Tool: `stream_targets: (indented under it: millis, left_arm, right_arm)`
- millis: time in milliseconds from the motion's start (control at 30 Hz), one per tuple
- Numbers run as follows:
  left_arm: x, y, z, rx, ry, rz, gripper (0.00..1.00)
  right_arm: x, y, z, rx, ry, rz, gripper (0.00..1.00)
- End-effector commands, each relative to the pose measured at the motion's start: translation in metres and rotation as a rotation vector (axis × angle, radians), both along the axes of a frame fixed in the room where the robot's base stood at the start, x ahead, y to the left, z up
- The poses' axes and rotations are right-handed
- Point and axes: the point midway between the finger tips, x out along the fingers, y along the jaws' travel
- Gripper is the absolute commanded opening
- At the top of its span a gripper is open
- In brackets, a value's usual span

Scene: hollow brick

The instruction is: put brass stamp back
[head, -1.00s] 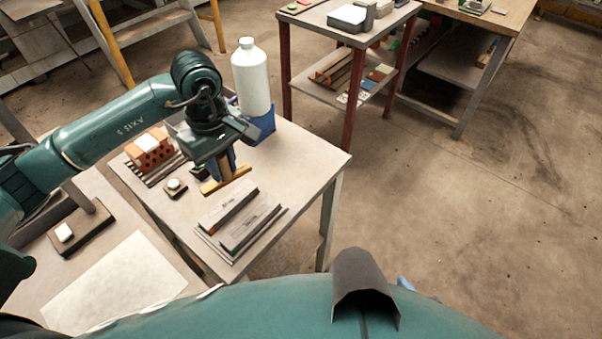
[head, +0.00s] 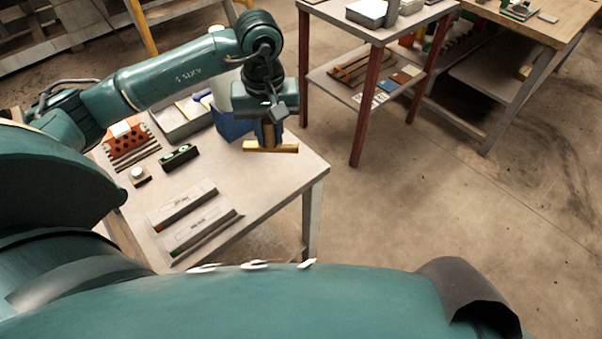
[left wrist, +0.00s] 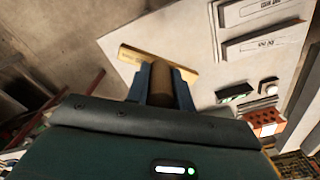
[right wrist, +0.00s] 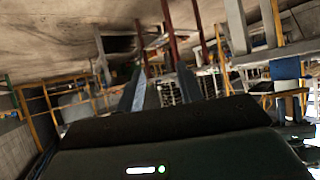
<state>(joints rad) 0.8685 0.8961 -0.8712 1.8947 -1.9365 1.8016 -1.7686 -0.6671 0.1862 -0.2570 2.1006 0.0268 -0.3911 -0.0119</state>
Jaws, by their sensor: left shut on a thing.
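The brass stamp (head: 271,148) has a flat brass bar below a short handle. My left gripper (head: 268,128) is shut on its handle and holds it near the right edge of the table, beside the blue box; I cannot tell its exact height. In the left wrist view the fingers (left wrist: 161,84) clasp the brown handle, and the brass bar (left wrist: 140,60) sticks out to both sides. My right gripper (right wrist: 160,88) shows only in the right wrist view, with fingers apart and nothing between them.
On the table (head: 262,185) are two labelled long blocks (head: 200,231), a small black holder with green dots (head: 179,157), a white-topped knob (head: 138,175), an orange hollow brick (head: 123,137), a grey tray (head: 180,127) and a blue box (head: 229,125). A red-legged shelf table (head: 358,120) stands beyond.

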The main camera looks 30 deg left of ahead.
Motion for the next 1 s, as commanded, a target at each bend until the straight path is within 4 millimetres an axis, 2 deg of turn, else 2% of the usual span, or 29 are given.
stream_targets:
  millis: [167,400,633,800,1000]
  left_arm:
    - [-0.001,0.002,-0.009,0.0,0.002,-0.018,0.09]
    - [-0.001,0.002,-0.051,0.0,0.002,-0.019,0.09]
    - [-0.001,0.002,-0.07,0.0,0.002,-0.019,0.09]
    - [-0.001,0.002,-0.094,-0.001,0.003,-0.017,0.09]
    - [0.0,0.002,-0.1,0.0,-0.001,-0.019,0.09]
  right_arm:
    - [0.0,0.001,0.001,0.002,0.0,0.001,0.36]
    - [-0.001,0.003,0.005,0.009,0.005,-0.006,0.36]
    - [-0.002,0.002,0.002,0.01,0.017,-0.013,0.36]
    - [-0.003,0.0,0.001,0.004,0.026,-0.017,0.36]
    - [-0.004,-0.001,-0.001,0.002,0.029,-0.018,0.36]
